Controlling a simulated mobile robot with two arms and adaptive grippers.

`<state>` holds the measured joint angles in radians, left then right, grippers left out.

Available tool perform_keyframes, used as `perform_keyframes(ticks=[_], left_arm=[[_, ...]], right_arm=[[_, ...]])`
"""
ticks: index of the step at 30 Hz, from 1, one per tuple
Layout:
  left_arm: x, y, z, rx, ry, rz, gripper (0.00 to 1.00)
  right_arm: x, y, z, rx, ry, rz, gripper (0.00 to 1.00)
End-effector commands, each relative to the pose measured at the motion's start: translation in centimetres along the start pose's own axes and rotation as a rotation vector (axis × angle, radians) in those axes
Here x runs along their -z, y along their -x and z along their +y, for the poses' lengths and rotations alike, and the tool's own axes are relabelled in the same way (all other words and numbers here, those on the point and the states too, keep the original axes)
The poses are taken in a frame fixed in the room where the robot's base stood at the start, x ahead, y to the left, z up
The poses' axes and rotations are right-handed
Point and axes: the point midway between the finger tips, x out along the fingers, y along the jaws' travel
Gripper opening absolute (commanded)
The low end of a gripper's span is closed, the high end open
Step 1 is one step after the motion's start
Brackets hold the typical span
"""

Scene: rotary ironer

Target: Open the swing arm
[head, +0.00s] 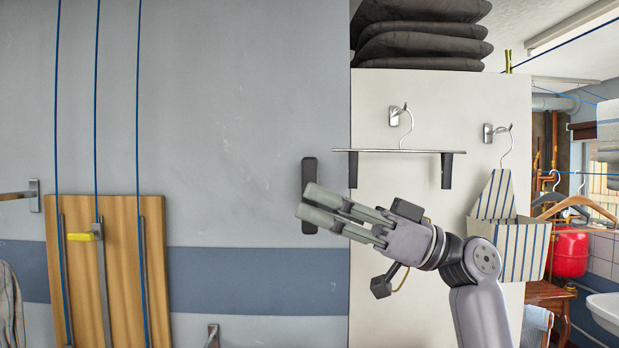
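No part that I can surely name as the swing arm shows in the head view. A dark upright bar (309,170), like a handle, is fixed on the grey wall near its right edge. My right gripper (305,199) reaches in from the right, and its fingertips overlap the middle of this bar in the picture. The two fingers lie close together with a narrow gap. I cannot tell whether they touch the bar or are in front of it. A metal bar on a wall bracket (33,196) shows at the far left. My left gripper is not in view.
A wooden board (130,270) with blue cords and a yellow-gripped lever (83,237) is at the left. Behind my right arm are a small shelf (400,151) and a striped bag (512,240) on a hanger. Dark cushions (425,45) are stacked above. The grey wall between is mostly bare.

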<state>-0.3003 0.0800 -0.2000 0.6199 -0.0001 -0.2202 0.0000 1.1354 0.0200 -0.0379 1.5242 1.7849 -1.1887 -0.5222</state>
Motion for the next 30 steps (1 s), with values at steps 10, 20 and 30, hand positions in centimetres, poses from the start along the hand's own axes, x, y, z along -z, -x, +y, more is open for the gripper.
perform_keyframes(ticks=[10,20,30], left_arm=[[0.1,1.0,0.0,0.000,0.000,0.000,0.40],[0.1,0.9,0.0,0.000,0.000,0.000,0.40],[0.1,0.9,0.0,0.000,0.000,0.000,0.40]], right_arm=[[-0.1,-1.8,0.0,0.000,-0.001,0.000,0.40],[-0.1,-1.8,0.0,0.000,-0.001,0.000,0.28],[-0.1,-1.8,0.0,0.000,-0.001,0.000,0.05]])
